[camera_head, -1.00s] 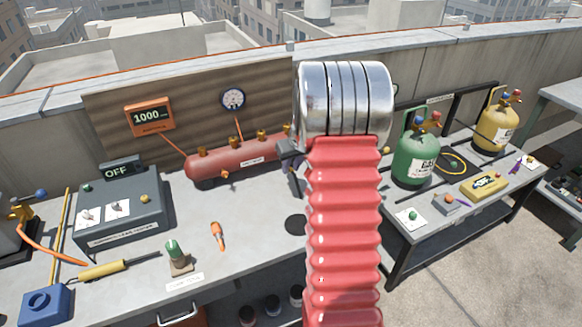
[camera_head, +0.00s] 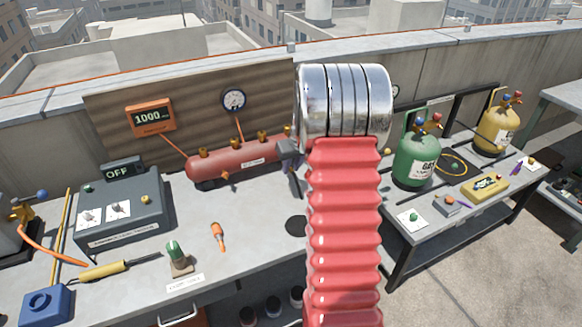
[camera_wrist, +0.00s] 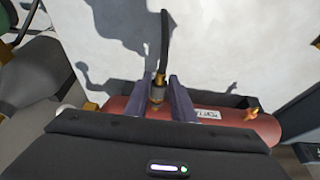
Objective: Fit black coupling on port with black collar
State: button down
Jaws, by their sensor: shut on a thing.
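In the wrist view, my gripper (camera_wrist: 160,96) is shut on a brass coupling (camera_wrist: 157,90) with a black hose (camera_wrist: 164,40) rising from it. The coupling is at the near upper side of the red tank (camera_wrist: 130,107); its lower end is hidden between the fingers, so I cannot tell if it touches a port. In the head view, the red tank (camera_head: 240,160) lies on the bench with several brass ports (camera_head: 232,144) along its top. My gripper (camera_head: 292,165) is at its right end, partly hidden behind my arm. Collar colours are too small to tell.
A grey tester box (camera_head: 125,210) reading OFF and an orange display (camera_head: 150,118) reading 1000 are left. A green cylinder (camera_head: 415,160) and a yellow cylinder (camera_head: 497,125) stand on the right bench. An orange-handled tool (camera_head: 218,236) lies in front of the tank.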

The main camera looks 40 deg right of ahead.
jog(key=shift+w+d, duration=0.1)
jog(key=shift+w, duration=0.35)
dwell(0.6)
jog(key=c, duration=1.4)
grip_release()
jog(key=shift+c, duration=0.2)
jog(key=shift+s, duration=0.1)
jog(key=shift+s+a, duration=0.35)
jog(key=shift+s, duration=0.8)
jog(key=shift+s+a, duration=0.35)
jog(key=shift+s, duration=0.85)
jog(key=shift+s+a, duration=0.35)
jog(key=shift+s, duration=0.8)
jog(key=shift+s, duration=0.1)
